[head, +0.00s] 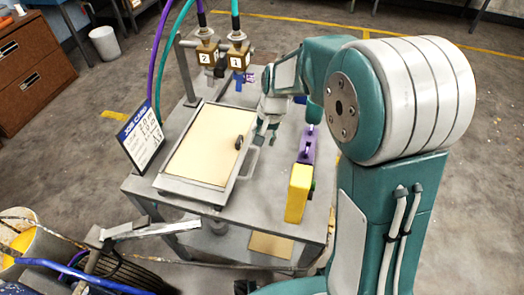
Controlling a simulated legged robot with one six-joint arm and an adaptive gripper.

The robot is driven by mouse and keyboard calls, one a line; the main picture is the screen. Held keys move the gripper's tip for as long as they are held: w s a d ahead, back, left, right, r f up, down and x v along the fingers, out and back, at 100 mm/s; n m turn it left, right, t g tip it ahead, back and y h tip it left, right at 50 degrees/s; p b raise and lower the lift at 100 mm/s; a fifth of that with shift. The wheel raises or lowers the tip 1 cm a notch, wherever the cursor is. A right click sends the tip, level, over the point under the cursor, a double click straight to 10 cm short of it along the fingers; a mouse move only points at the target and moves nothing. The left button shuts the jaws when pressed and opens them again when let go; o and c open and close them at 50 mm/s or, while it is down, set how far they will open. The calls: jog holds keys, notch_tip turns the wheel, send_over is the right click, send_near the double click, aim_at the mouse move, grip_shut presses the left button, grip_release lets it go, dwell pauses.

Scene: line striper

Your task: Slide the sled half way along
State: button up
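A shallow metal tray or frame with a cream panel (205,146) lies on the grey cart. A grey loop handle (251,161) stands at its right side, and a small dark knob (238,143) shows near the panel's right edge. I cannot tell for certain which part is the sled; the handled frame may be it. My gripper (266,134) points down just beyond the handle, near the frame's upper right corner. It appears apart from the handle. Its fingers are small here, and their gap is unclear.
A yellow block (298,192) and a purple piece (307,145) stand on the cart's right side, near my arm. Two brass valves marked 2 (206,57) and 1 (238,57) with hoses are at the back. A job card (141,136) stands at the left.

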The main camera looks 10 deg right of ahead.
send_over(254, 161)
notch_tip(254, 161, down, 5)
jog(key=f, duration=0.5)
jog(key=shift+s+d+f, duration=0.15)
jog(key=shift+s+d, duration=0.05)
jog(key=shift+d, duration=0.1)
jog(key=shift+a+f, duration=0.1)
jog(key=shift+a, duration=0.3)
grip_shut()
jog(key=shift+d, duration=0.25)
